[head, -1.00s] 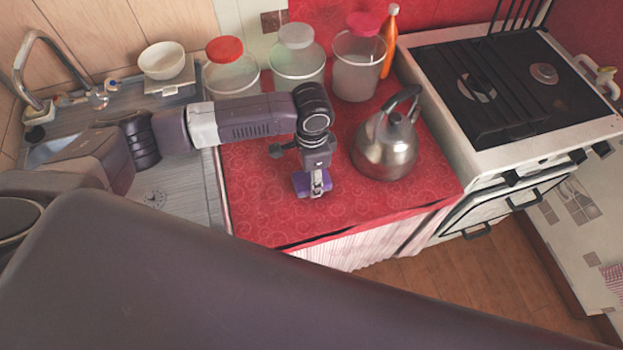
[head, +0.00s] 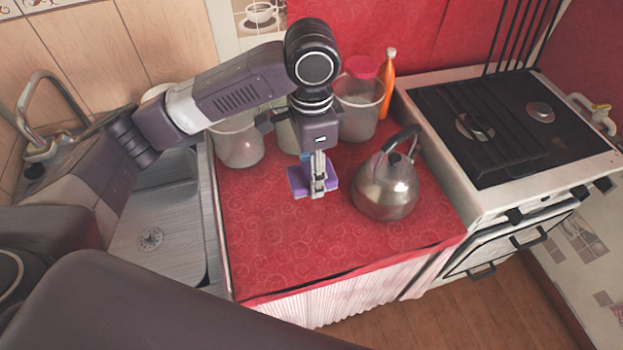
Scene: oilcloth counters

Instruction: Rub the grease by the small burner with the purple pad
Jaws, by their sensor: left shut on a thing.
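My left gripper (head: 318,190) is shut on the purple pad (head: 297,180) and holds it over the red oilcloth counter (head: 270,230), left of the kettle. The pad looks raised clear of the cloth. The cooker (head: 460,190) stands at the right with a dark hob. The small burner (head: 540,112) is toward the hob's right side, and a larger burner (head: 475,127) is to its left, partly behind a dark slatted grate. I cannot make out the grease at this size. My right gripper is not in view.
A steel kettle (head: 388,188) stands between the pad and the cooker. An orange bottle (head: 387,85) and a jar with a pink lid (head: 360,105) stand behind it. My arm partly hides other jars. A sink (head: 150,240) is at left. The counter's front is clear.

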